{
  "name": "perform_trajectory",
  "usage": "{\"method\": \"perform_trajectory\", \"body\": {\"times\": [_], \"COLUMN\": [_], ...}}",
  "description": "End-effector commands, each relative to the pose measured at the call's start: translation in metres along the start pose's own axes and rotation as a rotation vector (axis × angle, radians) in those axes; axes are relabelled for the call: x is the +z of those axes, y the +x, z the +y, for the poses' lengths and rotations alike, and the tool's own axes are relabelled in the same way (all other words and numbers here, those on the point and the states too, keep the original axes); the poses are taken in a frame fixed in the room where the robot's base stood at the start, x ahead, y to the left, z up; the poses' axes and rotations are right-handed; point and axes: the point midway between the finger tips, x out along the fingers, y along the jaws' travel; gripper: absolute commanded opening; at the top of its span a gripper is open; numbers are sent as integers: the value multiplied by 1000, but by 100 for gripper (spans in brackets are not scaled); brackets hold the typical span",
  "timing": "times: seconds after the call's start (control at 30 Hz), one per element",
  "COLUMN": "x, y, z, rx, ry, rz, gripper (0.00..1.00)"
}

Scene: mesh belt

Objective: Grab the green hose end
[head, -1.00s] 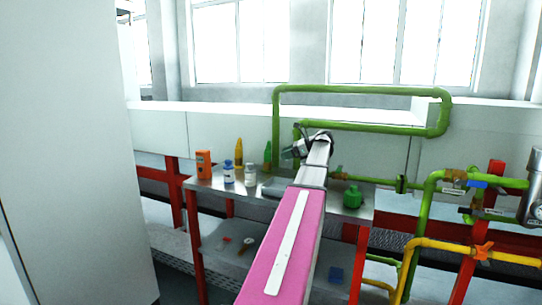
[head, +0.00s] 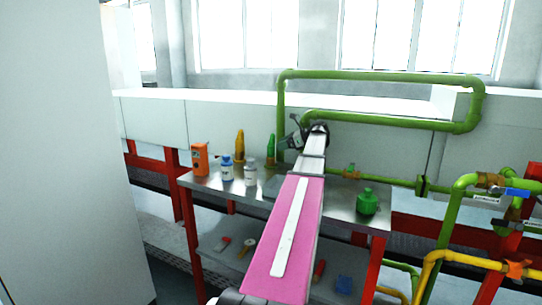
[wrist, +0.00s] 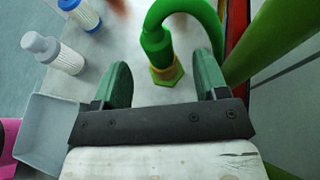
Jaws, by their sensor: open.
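The green hose end (wrist: 157,42) shows in the wrist view. The hose curves over at the top and its end points down to a brass-coloured hex fitting (wrist: 166,73). My gripper (wrist: 162,68) is open, with one green finger on each side of the hose end. I see gaps at both sides, and nothing is gripped. In the head view my gripper (head: 296,138) is over the back of the metal bench, in front of the green pipes. I cannot pick out the hose end for certain there.
The metal bench (head: 338,198) holds an orange device (head: 200,158), two white canisters (head: 227,170), yellow and green bottles, and a squat green bottle (head: 367,202). A grey tray (wrist: 42,125) lies left of my gripper. A thick green pipe (wrist: 272,38) stands close on the right.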

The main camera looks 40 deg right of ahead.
Motion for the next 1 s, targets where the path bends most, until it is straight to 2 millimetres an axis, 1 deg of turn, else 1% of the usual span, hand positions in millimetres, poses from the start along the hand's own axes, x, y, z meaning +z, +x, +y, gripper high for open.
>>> {"method": "perform_trajectory", "body": {"times": [0.03,0.27,0.53,0.63,0.8,0.87,0.9,1.0], "x": [0,0,-1,-1,-1,-1,-1,-1], "y": [6,20,56,60,60,60,60,60], "z": [0,2,3,3,3,3,3,3], "rx": [1,0,1,-1,-1,-1,-1,-1], "ry": [0,0,0,0,0,0,0,0], "rz": [0,0,0,0,0,0,0,0], "gripper": [67,67,67,67,67,47,34,5]}}
